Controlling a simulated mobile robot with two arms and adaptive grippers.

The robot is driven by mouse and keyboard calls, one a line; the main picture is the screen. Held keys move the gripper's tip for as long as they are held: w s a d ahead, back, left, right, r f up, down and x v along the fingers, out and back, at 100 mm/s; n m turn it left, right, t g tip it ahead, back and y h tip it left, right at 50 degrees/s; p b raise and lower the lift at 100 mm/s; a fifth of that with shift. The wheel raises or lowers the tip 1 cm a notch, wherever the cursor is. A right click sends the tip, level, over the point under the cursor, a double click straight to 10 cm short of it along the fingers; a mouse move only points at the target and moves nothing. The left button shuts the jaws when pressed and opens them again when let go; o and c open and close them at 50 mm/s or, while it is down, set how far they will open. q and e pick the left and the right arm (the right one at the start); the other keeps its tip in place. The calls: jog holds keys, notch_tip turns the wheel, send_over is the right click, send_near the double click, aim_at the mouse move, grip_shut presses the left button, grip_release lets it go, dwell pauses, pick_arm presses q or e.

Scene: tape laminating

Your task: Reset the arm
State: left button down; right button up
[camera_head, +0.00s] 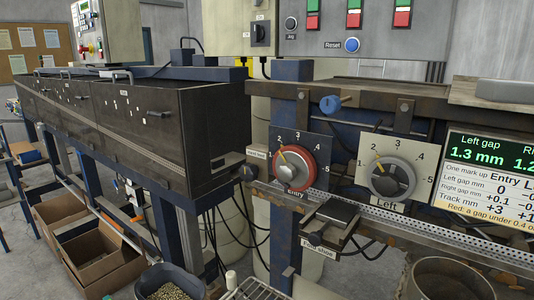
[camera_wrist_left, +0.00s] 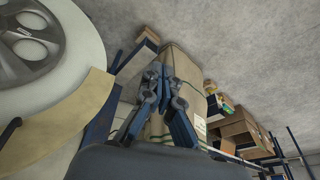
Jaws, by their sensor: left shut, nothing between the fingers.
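My left gripper (camera_wrist_left: 165,72) shows in the left wrist view, its dark blue-grey fingers closed with nothing between them. Behind the fingers is a tall tan box-like thing (camera_wrist_left: 180,66), apart from them as far as I can tell. Neither of my arms can be made out in the head view. My right gripper is in neither view.
The machine carries a red-ringed Entry dial (camera_head: 296,168), a grey Left dial (camera_head: 391,179) and a gap display (camera_head: 487,165). A black pedal-like block (camera_head: 332,214) juts out below. Cardboard boxes (camera_head: 103,259) and a dark bin (camera_head: 170,283) stand on the floor at left.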

pick_arm(q)
jog(key=s+a+f+g, duration=0.1)
jog(key=s+f, duration=0.9)
jog(key=f, duration=0.4)
jog(key=s+a+f, duration=0.2)
jog(key=s+f, duration=0.7)
jog(key=f, duration=0.5)
jog(key=shift+s+a+g, duration=0.15)
jog(key=shift+s+g, duration=0.2)
jog(key=shift+g, duration=0.05)
jog(key=shift+f, duration=0.1)
